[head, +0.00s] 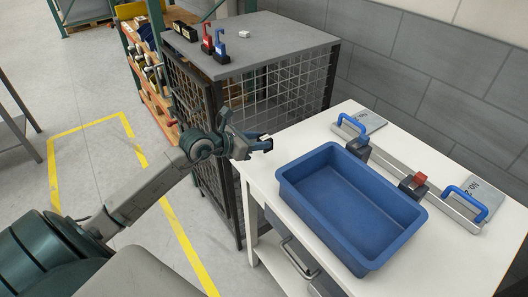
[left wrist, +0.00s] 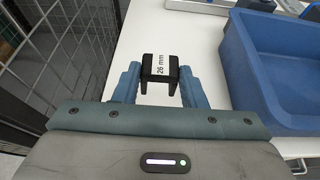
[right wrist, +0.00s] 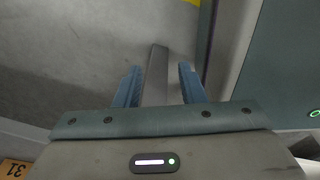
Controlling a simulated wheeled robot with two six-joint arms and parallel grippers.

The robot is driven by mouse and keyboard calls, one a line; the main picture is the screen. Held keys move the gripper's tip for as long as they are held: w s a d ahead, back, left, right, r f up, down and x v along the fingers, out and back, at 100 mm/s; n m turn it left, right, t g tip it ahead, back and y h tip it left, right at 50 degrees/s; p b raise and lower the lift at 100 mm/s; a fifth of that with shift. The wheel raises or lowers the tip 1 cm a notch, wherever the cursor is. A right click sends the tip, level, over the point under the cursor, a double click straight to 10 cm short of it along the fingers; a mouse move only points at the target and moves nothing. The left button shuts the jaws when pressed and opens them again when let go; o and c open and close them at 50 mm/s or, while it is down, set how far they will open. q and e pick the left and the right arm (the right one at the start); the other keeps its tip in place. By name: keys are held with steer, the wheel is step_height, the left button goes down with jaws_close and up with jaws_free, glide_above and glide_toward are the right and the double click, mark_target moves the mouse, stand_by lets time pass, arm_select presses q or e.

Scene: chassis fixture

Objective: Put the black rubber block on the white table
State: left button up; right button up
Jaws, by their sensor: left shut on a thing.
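My left gripper (head: 259,141) is shut on a black block (left wrist: 147,68) with a white "26 mm" label and two prongs pointing back towards me. In the left wrist view the block sits between the blue fingers, with the white table (left wrist: 190,30) behind it. In the head view the white table (head: 282,138) is at the right, and the gripper is at its left back corner. I cannot tell how high the block is above the tabletop. My right gripper (right wrist: 157,82) shows only in the right wrist view; its fingers are apart, with a grey bar seen between them.
A blue tray (head: 408,243) stands on the table. Behind it is a metal rail (head: 392,172) with blue handles and dark clamps, one red-topped. A mesh cabinet (head: 285,42) with red and blue padlock-shaped items stands behind left. Bare tabletop shows left of the tray.

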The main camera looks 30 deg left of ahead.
arm_select(q)
steer(key=shift+f, duration=0.9)
step_height(320, 180, down, 2)
steer(key=shift+f, duration=0.65)
arm_select(e)
steer(key=shift+w+d+r, duration=0.15)
steer(key=shift+d, duration=0.25)
steer(key=shift+w+d+r, duration=0.1)
steer(key=shift+w+d, duration=0.05)
steer(key=shift+d, duration=0.2)
arm_select(q)
steer(key=shift+f, duration=0.1)
steer(key=o, duration=1)
arm_select(e)
steer(key=shift+a, duration=0.2)
steer(key=shift+a, duration=0.1)
